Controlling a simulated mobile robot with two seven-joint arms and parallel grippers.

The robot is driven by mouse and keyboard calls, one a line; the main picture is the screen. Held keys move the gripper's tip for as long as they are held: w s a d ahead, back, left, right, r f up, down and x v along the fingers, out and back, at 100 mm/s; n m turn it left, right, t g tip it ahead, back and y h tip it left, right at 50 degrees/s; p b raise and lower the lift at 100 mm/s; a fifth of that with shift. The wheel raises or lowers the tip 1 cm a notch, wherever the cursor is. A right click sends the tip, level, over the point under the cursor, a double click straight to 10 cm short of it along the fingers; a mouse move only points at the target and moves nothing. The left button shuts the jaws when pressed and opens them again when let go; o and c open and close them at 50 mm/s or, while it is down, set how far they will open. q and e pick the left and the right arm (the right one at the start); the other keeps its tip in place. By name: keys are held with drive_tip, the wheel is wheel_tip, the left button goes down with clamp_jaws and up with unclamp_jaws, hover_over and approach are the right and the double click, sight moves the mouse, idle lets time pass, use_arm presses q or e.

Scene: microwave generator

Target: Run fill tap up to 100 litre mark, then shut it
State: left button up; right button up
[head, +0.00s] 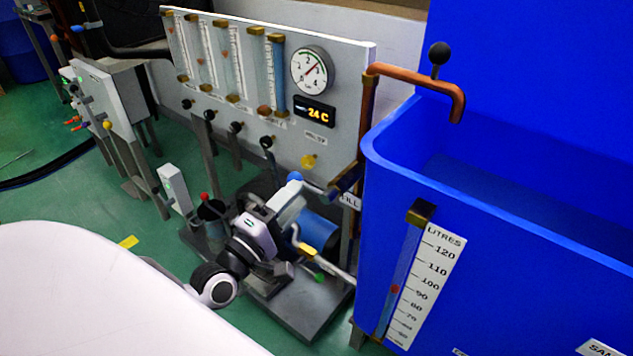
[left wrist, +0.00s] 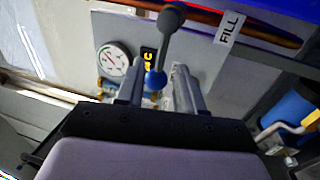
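The fill tap's grey lever ends in a blue knob (head: 295,177), beside the FILL label (head: 350,201). In the left wrist view the blue knob (left wrist: 155,80) lies between the two fingers of my left gripper (left wrist: 158,88), with a small gap visible. The gripper (head: 290,203) looks open around it; contact is not clear. The copper spout (head: 458,105) hangs over the blue tank (head: 500,225); no stream shows. The tank's litre scale (head: 428,285) stands beside a sight tube with a red float (head: 395,289), roughly between 80 and 90. My right gripper is not in view.
The grey panel (head: 200,120) carries flow tubes, a round gauge (head: 309,70) and a 24 C display (head: 315,112). A yellow knob (head: 308,160) sits below the display. A blue pump-like body (head: 318,232) and a yellow-handled pipe (head: 307,250) stand close below the gripper.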

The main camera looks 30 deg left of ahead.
use_arm(q)
drive_tip(key=x, duration=0.6)
clamp_jaws()
